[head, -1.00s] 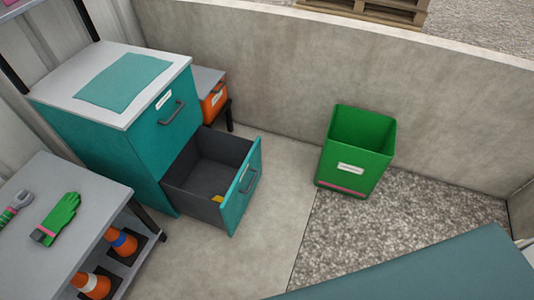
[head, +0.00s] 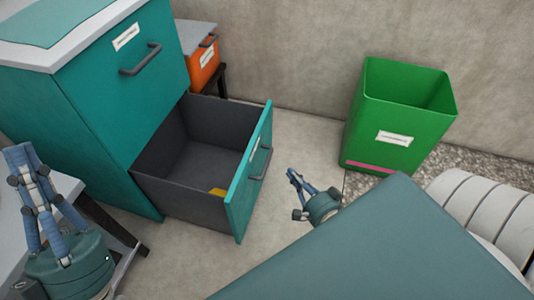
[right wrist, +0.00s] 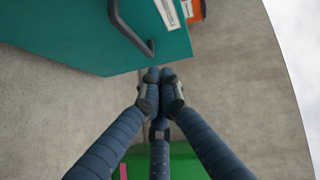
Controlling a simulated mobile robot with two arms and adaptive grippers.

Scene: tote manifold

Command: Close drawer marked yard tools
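The teal cabinet (head: 110,110) stands at the left in the head view. Its lower drawer (head: 185,200) is pulled out, with its teal front (head: 238,205), dark handle and a small pale label facing right. A yellow item lies inside. The labels are too small to read. The upper drawer (head: 90,85) is shut. My right gripper (head: 292,173) is right of the open drawer's front, apart from it. In the right wrist view its fingertips (right wrist: 160,75) are together and empty, near a teal front with a handle (right wrist: 135,35). My left gripper (head: 20,150) is at the lower left, fingers together and empty.
A green bin (head: 400,115) with a label stands at the right against the concrete wall. An orange box (head: 203,65) sits on a small stand behind the cabinet. A grey table (head: 60,185) is at lower left. Floor before the drawer is clear.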

